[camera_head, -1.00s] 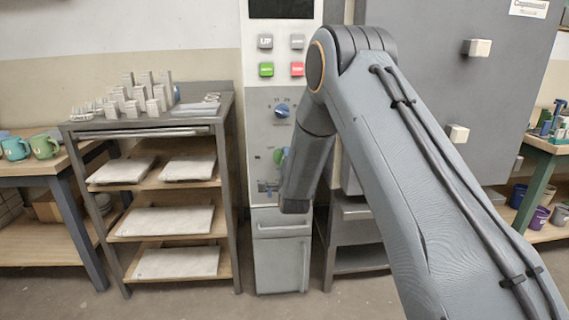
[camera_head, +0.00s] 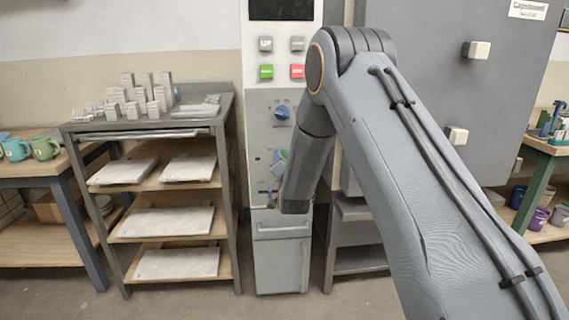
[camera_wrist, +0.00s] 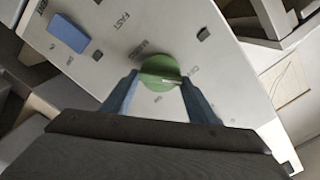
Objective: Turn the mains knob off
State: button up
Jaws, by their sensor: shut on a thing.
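The round green mains knob (camera_wrist: 158,66) sits on the pale control panel (camera_wrist: 225,60), with the word MAINS printed beside it in the wrist view. A pale pointer mark on the knob points to the right of that view. My gripper (camera_wrist: 160,79) is shut on the knob, one blue finger on each side. In the head view my dark wrist hangs in front of the panel and largely hides the knob.
A blue control (camera_wrist: 68,33) lies near the word FAST on the panel. Above, in the head view, are a blue dial (camera_head: 282,113), a green button (camera_head: 266,72) and a red button (camera_head: 298,71). A shelf rack (camera_head: 232,170) stands left.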

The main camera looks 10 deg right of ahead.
jog(key=shift+n, duration=0.5)
jog(key=o, duration=1)
jog(key=shift+o, duration=0.2)
jog(key=s, duration=0.7)
jog(key=shift+s, duration=0.4)
jog(key=shift+a, duration=0.1)
